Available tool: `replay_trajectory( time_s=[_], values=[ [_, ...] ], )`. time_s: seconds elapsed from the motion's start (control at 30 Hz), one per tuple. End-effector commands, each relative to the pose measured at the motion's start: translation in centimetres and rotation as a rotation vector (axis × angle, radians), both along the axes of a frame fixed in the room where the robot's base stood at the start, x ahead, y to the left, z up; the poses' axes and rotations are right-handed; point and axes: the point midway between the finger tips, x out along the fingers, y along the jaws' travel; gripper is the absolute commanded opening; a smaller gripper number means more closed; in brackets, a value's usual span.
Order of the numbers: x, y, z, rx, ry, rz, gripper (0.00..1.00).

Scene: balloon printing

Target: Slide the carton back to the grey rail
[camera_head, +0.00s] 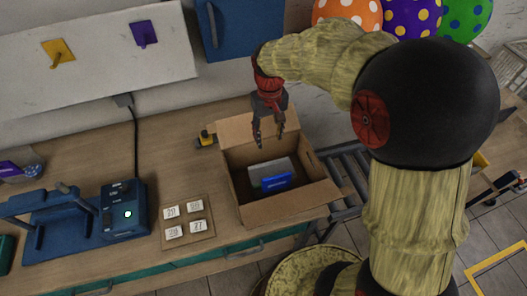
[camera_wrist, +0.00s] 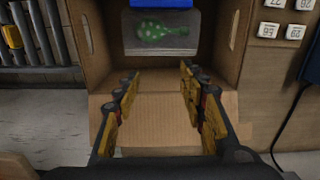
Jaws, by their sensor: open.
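The open brown carton (camera_head: 290,201) stands at the right end of the wooden table, flaps spread. Inside it is a clear pouch with a blue top (camera_head: 277,181); the wrist view shows a green balloon shape in the pouch (camera_wrist: 160,32). My gripper (camera_head: 269,136) points down at the carton's back side, jaws apart and empty. In the wrist view, its fingers (camera_wrist: 160,78) stand on either side of the near flap of the carton (camera_wrist: 150,108); contact cannot be told. Grey bars (camera_head: 349,170) lie just right of the carton; I cannot tell whether these are the grey rail.
A board with several number tags (camera_head: 187,222) lies left of the carton, near a blue machine (camera_head: 124,211). A small yellow-black object (camera_head: 206,138) sits by the carton's back left corner. Balloons (camera_head: 412,17) hang behind my arm. The table behind the number board is mostly clear.

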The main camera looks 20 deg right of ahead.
Motion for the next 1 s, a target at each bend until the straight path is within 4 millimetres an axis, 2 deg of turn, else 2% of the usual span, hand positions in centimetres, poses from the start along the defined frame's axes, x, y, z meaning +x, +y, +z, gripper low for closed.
replay_trajectory(
  time_s=[0.03,0.13,0.2,0.33,0.7,1.0],
  values=[
    [1.1,0.0,0.3,0.0,-0.007,0.002,0.37],
    [2.4,0.1,1.4,0.0,-0.028,0.006,0.31],
    [2.6,0.1,1.7,0.001,-0.03,0.01,0.27],
    [2.3,0.1,0.4,0.0,-0.019,0.013,0.2],
    [2.2,0.1,-6.6,0.0,-0.02,0.013,0.0],
    [2.1,0.1,-12.6,0.0,-0.019,0.013,0.0]
  ],
)
